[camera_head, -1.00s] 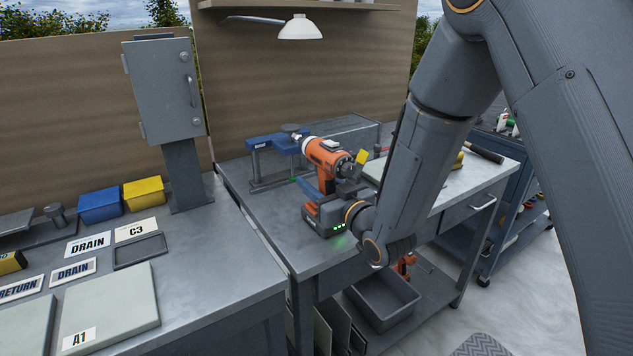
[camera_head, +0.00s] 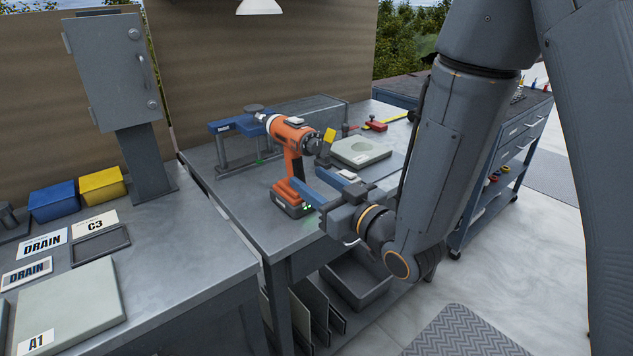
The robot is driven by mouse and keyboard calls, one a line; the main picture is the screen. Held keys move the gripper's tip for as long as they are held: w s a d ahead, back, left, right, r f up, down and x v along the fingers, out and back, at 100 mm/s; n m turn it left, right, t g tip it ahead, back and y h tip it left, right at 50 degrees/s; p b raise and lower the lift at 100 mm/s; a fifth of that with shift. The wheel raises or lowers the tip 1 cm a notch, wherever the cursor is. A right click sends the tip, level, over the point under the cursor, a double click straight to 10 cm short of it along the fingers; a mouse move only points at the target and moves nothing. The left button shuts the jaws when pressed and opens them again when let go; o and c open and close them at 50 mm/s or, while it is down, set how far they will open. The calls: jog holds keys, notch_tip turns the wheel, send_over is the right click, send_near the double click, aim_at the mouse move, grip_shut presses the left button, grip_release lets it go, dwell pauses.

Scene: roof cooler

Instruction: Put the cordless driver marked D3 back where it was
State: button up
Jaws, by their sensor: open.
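The orange and black cordless driver (camera_head: 291,144) stands upright on its battery base on the middle metal bench (camera_head: 240,205). Small green lights glow at its base. I cannot read a D3 mark on it.
A blue-topped stand (camera_head: 238,124) is behind the driver. A pale plate (camera_head: 361,151) lies to its right. A grey cabinet (camera_head: 112,75) rises there.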

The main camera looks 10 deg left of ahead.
jog(key=shift+s+d, duration=0.1)
jog(key=shift+d, duration=0.05)
jog(key=w+d+f+m+g+h, duration=0.1)
jog(key=d+f+m+g+h, duration=0.25)
jog(key=d, duration=0.65)
jog(key=w+d+f+m+t+h, duration=0.1)
jog(key=w+d+f+m+h, duration=0.1)
jog(key=d+f+h, duration=0.6)
jog(key=s+d+r+m+g+h, duration=0.1)
jog(key=s+d+m+g, duration=0.1)
jog(key=s+d+g, duration=0.2)
jog(key=s+d+r+m+g+h, duration=0.1)
jog(key=s+d+g, duration=0.4)
jog(key=s+d, duration=0.5)
jog(key=s+r+m, duration=0.1)
jog(key=s+m, duration=0.1)
jog(key=s, duration=0.4)
jog(key=shift+r, duration=0.15)
jog(key=shift+r, duration=0.1)
jog(key=shift+s+a+r+n+p, duration=0.15)
jog(key=shift+a+r+n+p, duration=0.2)
jog(key=shift+a+p, duration=0.35)
